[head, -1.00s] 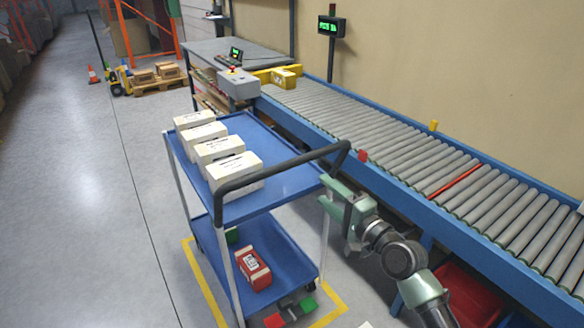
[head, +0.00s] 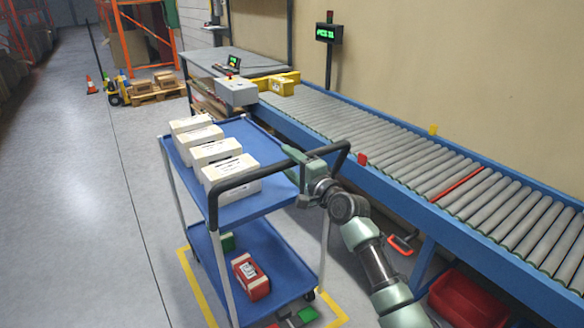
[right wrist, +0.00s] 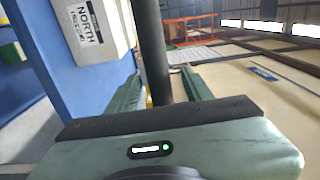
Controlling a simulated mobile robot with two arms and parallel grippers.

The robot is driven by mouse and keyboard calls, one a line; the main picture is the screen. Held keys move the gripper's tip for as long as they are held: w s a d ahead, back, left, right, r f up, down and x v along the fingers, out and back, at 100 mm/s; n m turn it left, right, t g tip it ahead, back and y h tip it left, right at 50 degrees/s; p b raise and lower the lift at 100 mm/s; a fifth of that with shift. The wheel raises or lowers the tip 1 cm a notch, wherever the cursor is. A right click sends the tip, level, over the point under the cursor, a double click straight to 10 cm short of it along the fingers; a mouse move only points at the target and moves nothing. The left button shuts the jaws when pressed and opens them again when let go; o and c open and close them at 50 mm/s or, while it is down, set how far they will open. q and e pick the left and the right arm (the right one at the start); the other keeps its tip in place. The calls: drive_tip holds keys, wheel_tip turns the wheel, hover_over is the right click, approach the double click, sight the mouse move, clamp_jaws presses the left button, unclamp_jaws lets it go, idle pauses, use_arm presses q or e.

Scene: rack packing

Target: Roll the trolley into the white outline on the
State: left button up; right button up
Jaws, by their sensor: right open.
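The blue two-shelf trolley (head: 262,205) has white posts and a black push handle (head: 247,178). It stands over a yellow floor outline (head: 197,297); no white outline is visible. Several white boxes (head: 228,172) are on its top shelf, and a red box (head: 250,274) and a green item (head: 228,241) on the lower shelf. My right gripper (head: 297,172) is at the handle. In the right wrist view the handle bar (right wrist: 152,50) runs between the open fingers of the right gripper (right wrist: 160,85); contact cannot be told. My left gripper is not in view.
A roller conveyor (head: 400,150) runs along the trolley's right, with a red bin (head: 467,298) beneath. A grey bench (head: 215,58) stands behind.

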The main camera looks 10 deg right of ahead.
clamp_jaws()
drive_tip(key=shift+r, duration=0.1)
idle(1.3)
